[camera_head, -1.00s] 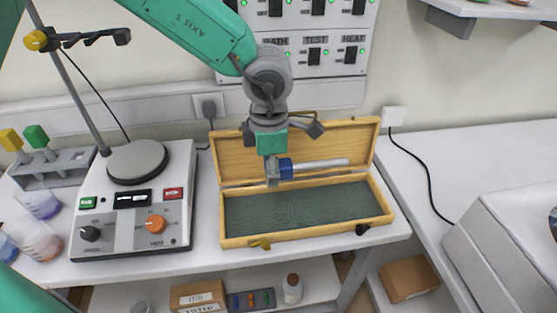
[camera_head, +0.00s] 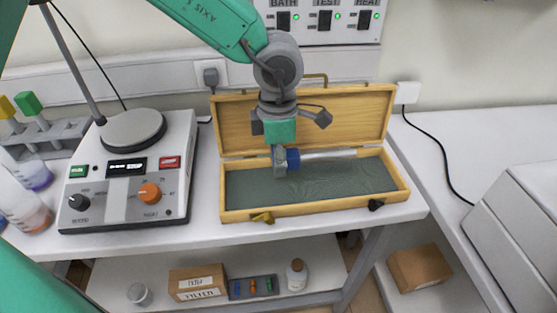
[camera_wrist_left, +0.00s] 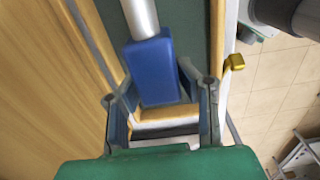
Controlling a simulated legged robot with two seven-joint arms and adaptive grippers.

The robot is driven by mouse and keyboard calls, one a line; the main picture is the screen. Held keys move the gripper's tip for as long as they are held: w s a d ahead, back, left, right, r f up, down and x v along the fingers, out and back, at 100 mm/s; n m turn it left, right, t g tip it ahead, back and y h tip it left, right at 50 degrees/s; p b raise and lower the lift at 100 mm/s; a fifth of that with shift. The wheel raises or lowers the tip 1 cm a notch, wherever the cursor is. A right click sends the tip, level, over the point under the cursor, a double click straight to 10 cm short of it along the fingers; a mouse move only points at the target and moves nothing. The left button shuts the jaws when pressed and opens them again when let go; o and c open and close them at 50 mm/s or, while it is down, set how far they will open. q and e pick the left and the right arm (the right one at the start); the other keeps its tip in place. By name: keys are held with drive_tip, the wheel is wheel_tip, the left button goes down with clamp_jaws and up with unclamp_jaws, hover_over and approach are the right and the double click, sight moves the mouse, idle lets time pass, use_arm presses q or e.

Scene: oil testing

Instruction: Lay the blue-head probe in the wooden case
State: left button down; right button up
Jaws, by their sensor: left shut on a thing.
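The blue-head probe (camera_head: 325,154) has a blue block head and a silver rod. My left gripper (camera_head: 280,167) is shut on its blue head, and the rod points right, roughly along the case. The open wooden case (camera_head: 238,214) has a dark green lining, with its lid raised at the back. The gripper and probe are over the inside of the case, near its back side; I cannot tell if the probe touches the lining. In the left wrist view the blue head (camera_wrist_left: 152,68) sits between the fingers (camera_wrist_left: 160,100). My right gripper is not in view.
A hot-plate stirrer (camera_head: 130,180) with an orange knob stands left of the case. A lower shelf holds boxes and a bottle (camera_head: 297,275). A white machine (camera_head: 525,225) is at right.

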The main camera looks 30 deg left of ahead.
sight(278, 187)
use_arm(q)
drive_tip(key=shift+f+b, duration=1.3)
drive_tip(key=shift+f, duration=1.85)
drive_tip(key=shift+s, duration=0.1)
drive_tip(key=c, duration=1.1)
unclamp_jaws()
drive_tip(key=shift+r, duration=0.1)
drive_tip(key=shift+r, duration=0.3)
wheel_tip(278, 187, up, 11)
drive_tip(key=shift+r, duration=0.1)
